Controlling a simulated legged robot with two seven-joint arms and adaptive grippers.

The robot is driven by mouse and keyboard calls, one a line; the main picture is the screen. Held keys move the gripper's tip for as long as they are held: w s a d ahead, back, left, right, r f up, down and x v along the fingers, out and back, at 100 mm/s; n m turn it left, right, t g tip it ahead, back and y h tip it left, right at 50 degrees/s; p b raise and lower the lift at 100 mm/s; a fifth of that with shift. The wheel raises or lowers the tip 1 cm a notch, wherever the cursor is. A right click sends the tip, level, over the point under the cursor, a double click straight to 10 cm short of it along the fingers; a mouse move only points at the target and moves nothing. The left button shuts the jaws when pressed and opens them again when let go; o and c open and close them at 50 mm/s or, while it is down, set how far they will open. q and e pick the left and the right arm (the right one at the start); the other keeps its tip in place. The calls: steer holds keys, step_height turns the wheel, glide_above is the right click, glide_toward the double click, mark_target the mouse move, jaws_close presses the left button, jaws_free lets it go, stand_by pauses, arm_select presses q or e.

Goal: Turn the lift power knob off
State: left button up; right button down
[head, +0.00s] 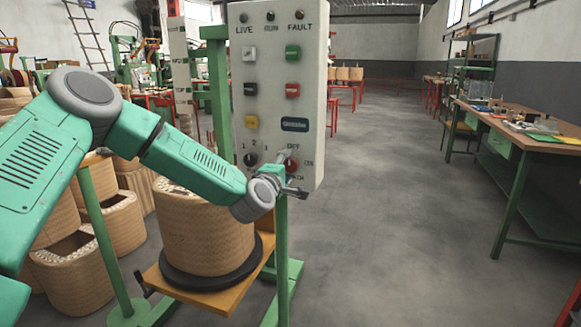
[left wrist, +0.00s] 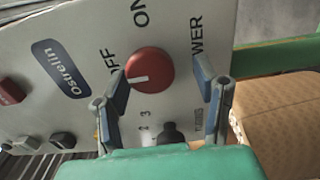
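The grey control panel (head: 270,75) stands upright with rows of buttons. Its round red knob (head: 291,164) is at the lower right, partly behind my left gripper (head: 291,187). In the left wrist view the red knob (left wrist: 150,68) lies ahead, with "OFF" to its left, "ON" above and "POWER" to its right. Its white mark points left, to the "OFF" side. My left gripper (left wrist: 163,82) is open, with its blue-padded fingers apart and the knob showing between their tips. The left finger overlaps the knob's edge; contact cannot be told. My right gripper is out of view.
A black selector knob (head: 250,159) sits left of the red one. A large wound coil (head: 205,235) stands on a wooden platform (head: 215,297) below the panel. More coils stand at left. A workbench (head: 540,140) is at right; the floor between is clear.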

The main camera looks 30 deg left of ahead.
arm_select(q)
steer(key=shift+w, duration=0.15)
steer(key=shift+s+d, duration=0.1)
steer(key=shift+s, duration=0.1)
steer(key=v, duration=1.1)
steer(key=shift+s, duration=0.3)
steer(key=shift+f, duration=0.1)
